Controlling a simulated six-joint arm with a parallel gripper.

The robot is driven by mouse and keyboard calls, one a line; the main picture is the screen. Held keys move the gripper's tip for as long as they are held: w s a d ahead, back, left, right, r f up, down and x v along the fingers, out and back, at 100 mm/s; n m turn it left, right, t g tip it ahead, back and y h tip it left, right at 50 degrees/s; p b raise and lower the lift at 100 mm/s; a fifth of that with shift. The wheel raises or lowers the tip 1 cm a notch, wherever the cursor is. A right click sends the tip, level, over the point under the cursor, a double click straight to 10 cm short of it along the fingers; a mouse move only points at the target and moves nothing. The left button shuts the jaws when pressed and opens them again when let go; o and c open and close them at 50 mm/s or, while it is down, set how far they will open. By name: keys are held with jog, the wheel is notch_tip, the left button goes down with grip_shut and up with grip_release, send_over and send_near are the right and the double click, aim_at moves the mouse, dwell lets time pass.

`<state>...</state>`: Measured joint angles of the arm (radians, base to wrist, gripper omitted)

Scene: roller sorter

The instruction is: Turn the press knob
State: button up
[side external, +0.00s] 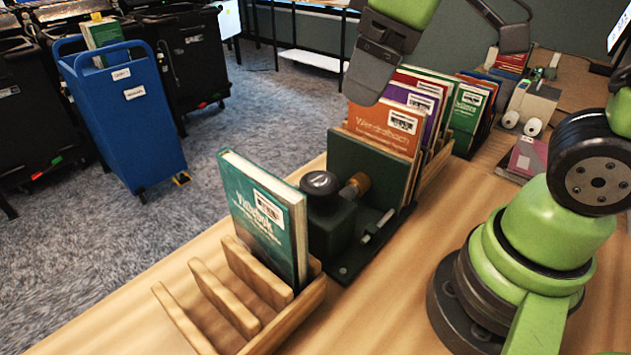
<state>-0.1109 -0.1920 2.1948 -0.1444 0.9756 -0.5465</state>
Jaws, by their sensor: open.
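The press (332,228) is a dark block on a black base plate, standing on the wooden table between the slotted rack and the row of books. A round black knob (320,183) with a small light mark sits on its top. A brass-coloured cylinder (355,186) sticks out beside it, against a dark green upright plate (368,165). My gripper (372,72) is above and behind the press in the picture, near the tops of the books, and touches neither knob nor brass part. It is open and nothing shows in it. Its upper part is cut by the frame edge.
A wooden slotted rack (215,302) in front holds one green book (262,215); its other slots are empty. An orange book (385,127) leads the row of upright books behind the press. A blue cart (125,115) stands on the carpet.

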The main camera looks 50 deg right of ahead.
aim_at(319, 180)
jog(key=w+f+n+g, duration=0.1)
jog(key=w+f+n, duration=0.1)
jog(key=w+a+f+n+g+h, duration=0.1)
jog(key=w+f+n, duration=0.1)
jog(key=f+n, duration=0.1)
jog(key=w+a+f+n+g, duration=0.1)
jog(key=f+n, duration=0.1)
jog(key=shift+w+a+f, duration=0.1)
jog(key=shift+w+f, duration=0.05)
jog(key=shift+w, duration=0.25)
jog(key=shift+f+n, duration=0.4)
jog(key=shift+f, duration=0.3)
notch_tip(319, 180, down, 9)
jog(key=shift+r, duration=0.1)
jog(key=c, duration=0.9)
jog(key=shift+m, duration=0.4)
jog(key=m, duration=0.4)
jog(key=shift+w+m, duration=0.1)
jog(key=shift+m, duration=0.2)
jog(key=m, duration=0.5)
